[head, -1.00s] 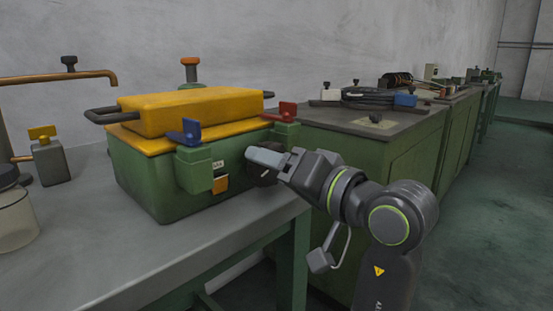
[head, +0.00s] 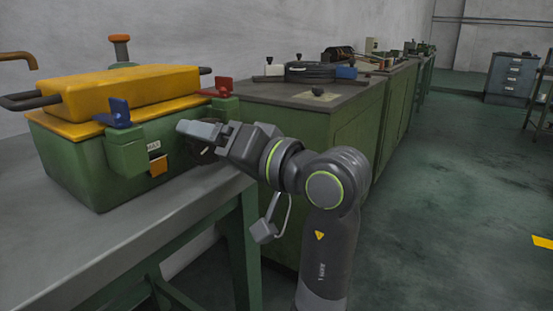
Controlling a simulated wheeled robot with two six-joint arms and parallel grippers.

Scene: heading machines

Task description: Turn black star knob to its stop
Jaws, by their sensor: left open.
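The black star knob (head: 196,154) is on the front of the green machine box (head: 75,165), mostly hidden behind my left gripper. Only a dark part of it shows, so its turn position cannot be told. My left gripper (head: 203,138) is open at the knob, its light grey finger in front of and above it. Whether the fingers touch the knob is not clear. My right gripper is not in view.
The box has a yellow lid (head: 130,90), a blue lever (head: 119,112) and a red lever (head: 223,87) close to my gripper. It stands on a grey bench (head: 130,225). Green cabinets (head: 320,140) run behind my arm.

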